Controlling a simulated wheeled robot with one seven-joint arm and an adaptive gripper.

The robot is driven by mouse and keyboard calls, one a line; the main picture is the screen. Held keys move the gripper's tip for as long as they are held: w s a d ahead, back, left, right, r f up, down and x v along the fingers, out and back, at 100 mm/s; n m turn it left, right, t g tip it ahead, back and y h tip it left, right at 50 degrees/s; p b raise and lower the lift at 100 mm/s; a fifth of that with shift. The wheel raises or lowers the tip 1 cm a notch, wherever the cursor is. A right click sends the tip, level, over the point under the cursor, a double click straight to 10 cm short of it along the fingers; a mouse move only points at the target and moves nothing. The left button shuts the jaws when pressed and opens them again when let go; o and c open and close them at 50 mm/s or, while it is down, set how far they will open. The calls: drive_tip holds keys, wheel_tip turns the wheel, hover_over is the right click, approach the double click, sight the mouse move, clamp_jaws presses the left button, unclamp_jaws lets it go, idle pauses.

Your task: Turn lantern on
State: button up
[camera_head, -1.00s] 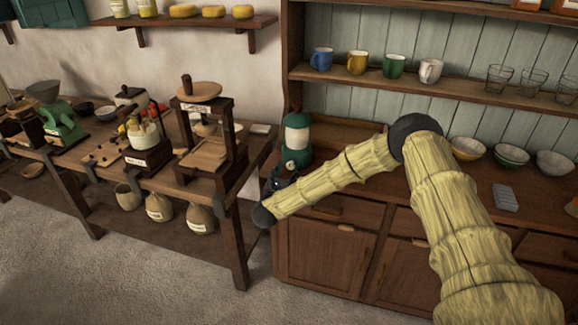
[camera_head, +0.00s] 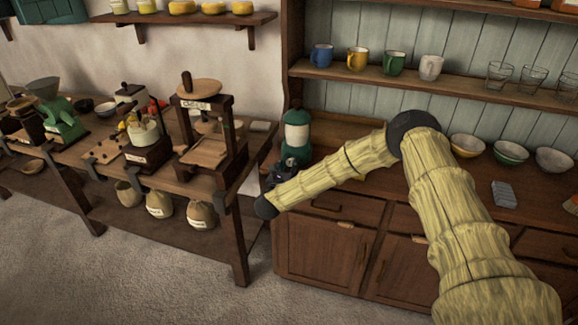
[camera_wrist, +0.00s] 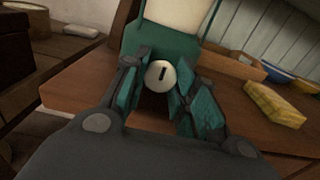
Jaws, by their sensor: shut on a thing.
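The lantern (camera_head: 297,137) is green with a pale globe and stands upright on the left end of the hutch counter. In the wrist view its green base (camera_wrist: 150,48) and pale globe are close ahead. A round cream knob (camera_wrist: 161,74) with a dark mark sits on the lantern's front. My gripper (camera_wrist: 165,88) has its two fingers on either side of the knob and is shut on it. In the head view my gripper (camera_head: 281,172) is at the lantern's lower front, small and partly hidden by the wrist.
The hutch counter (camera_head: 340,133) holds several bowls and a grey block (camera_head: 503,194) to the right. A yellow sponge-like block (camera_wrist: 273,103) lies right of the lantern. A wooden workbench (camera_head: 250,165) with a press (camera_head: 207,130) stands at left.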

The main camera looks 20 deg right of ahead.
drive_tip(key=shift+f+b, duration=0.1)
drive_tip(key=shift+b, duration=0.25)
drive_tip(key=shift+n, duration=0.4)
drive_tip(key=shift+n+b, duration=0.3)
drive_tip(key=shift+b, duration=0.1)
drive_tip(key=o, duration=1.1)
drive_tip(key=shift+c, duration=0.2)
drive_tip(key=v, duration=1.2)
